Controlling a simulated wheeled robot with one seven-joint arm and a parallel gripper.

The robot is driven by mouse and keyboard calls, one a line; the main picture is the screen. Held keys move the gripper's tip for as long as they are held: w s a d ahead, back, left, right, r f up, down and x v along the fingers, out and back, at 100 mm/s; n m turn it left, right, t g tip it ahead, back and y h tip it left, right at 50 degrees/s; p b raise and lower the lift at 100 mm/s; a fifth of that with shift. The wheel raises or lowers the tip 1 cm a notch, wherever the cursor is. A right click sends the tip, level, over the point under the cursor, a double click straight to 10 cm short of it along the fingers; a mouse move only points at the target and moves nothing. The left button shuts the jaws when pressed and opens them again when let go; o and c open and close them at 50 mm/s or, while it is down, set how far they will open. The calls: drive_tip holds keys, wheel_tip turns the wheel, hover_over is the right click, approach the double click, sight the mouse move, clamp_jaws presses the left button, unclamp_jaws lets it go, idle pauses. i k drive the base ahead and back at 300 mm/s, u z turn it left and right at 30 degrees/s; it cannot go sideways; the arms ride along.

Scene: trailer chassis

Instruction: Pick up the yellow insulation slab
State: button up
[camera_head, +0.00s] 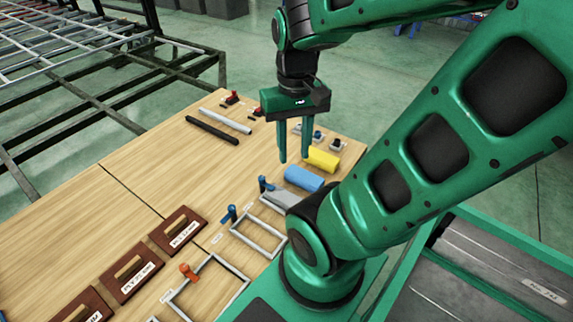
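The yellow insulation slab (323,158) lies on the wooden table near its right edge, just beyond a blue slab. My gripper (293,161) points down above the table, just left of the yellow slab in the picture. Its two green fingers are apart with a gap between them, and nothing shows between them. The fingertips appear level with the slab's left end, but I cannot tell their exact height above the table.
A blue slab (304,179) lies in front of the yellow one. Small dark parts (337,144) sit behind it. White and black tubes (221,121), metal frames (258,233) and brown labelled blocks (131,276) lie further left. The table's middle (150,175) is clear.

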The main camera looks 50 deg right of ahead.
sight(324, 160)
drive_tip(key=u, duration=1.2)
drive_tip(key=k, duration=1.6)
drive_tip(key=z, duration=2.65)
drive_tip(key=i, duration=1.05)
